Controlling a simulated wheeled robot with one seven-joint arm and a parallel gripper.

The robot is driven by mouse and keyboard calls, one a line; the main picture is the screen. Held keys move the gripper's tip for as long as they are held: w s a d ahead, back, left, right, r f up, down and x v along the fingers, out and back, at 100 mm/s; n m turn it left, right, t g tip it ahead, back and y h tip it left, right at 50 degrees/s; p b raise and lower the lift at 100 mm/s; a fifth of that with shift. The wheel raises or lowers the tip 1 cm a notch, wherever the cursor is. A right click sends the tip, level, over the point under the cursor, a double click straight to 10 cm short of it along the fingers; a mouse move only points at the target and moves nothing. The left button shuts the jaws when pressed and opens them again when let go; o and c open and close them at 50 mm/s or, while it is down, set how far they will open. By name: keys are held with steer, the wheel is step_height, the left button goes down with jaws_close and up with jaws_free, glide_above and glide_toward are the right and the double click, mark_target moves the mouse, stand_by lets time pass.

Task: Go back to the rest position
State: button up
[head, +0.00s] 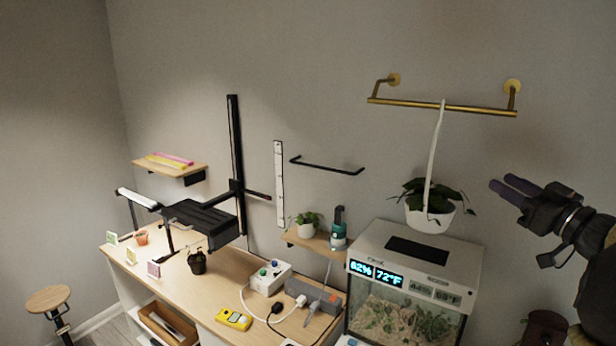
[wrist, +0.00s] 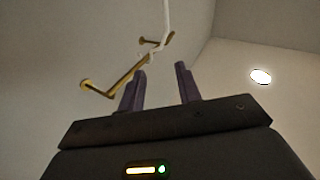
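My gripper (head: 500,181) is raised at the right of the head view, in front of the wall and to the right of a hanging plant. In the wrist view its two purple-grey fingers (wrist: 160,78) stand apart with nothing between them, so it is open and empty. The plant's white pot (head: 429,217) hangs by a white strap (head: 436,150) from a brass rail (head: 440,107) on the wall. The rail also shows beyond the fingers in the wrist view (wrist: 128,78), with part of the strap. The gripper is apart from the pot and rail.
A glass terrarium (head: 462,262) with lit displays stands below the pot. A wooden bench (head: 225,285) to the left holds a black lamp stand, a small black pot, a yellow meter and a white control box. A stool (head: 48,298) stands at far left. Open wall surrounds the gripper.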

steer(key=w+a+f+m+g+h, duration=0.1)
steer(key=a+f+m+g+h, duration=0.3)
steer(key=f, duration=0.6)
steer(key=w+a+f+m+g+h, duration=0.15)
steer(key=a+f+m+h, duration=0.25)
steer(key=a+f+h, duration=0.45)
steer(key=s+a+f+n+g+y, duration=0.1)
steer(key=s+a+f+g+y, duration=0.1)
steer(key=s+a+f+g, duration=0.3)
steer(key=s+a+f+n+g+y, duration=0.1)
steer(key=s+a+f+g, duration=0.4)
steer(key=s+f, duration=0.7)
steer(key=s+a+y, duration=0.1)
steer(key=s, duration=0.2)
steer(key=shift+s+a, duration=0.15)
steer(key=shift+a, duration=0.1)
steer(key=shift+r, duration=0.1)
